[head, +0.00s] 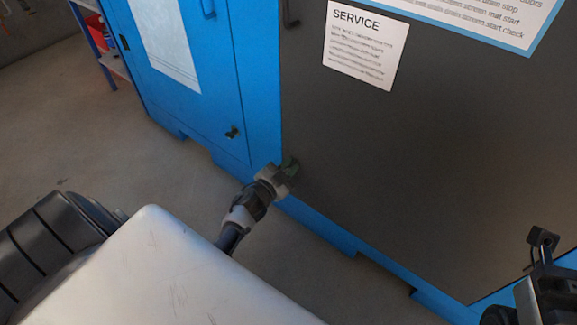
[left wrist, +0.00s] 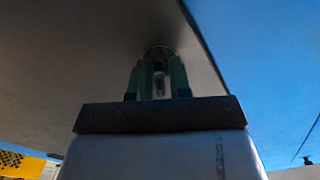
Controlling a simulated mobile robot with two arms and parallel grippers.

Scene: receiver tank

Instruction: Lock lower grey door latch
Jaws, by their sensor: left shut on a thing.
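The dark grey door (head: 430,150) fills the right of the head view, in a blue frame. My left gripper (head: 290,169) is at the door's lower left edge and is shut on the lower latch, which it mostly hides in the head view. In the left wrist view, the two greenish fingers (left wrist: 158,82) stand on either side of the small latch (left wrist: 159,84) against the grey door. The latch's exact angle cannot be made out. Part of my right arm's end (head: 540,245) shows at the lower right, apart from the door latch; its fingers are unclear.
An upper dark latch (head: 288,14) sits on the same door edge. A blue cabinet door (head: 215,75) with a small black knob (head: 232,132) is to the left. A white SERVICE sheet (head: 364,45) is on the grey door. The floor (head: 60,130) at left is clear.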

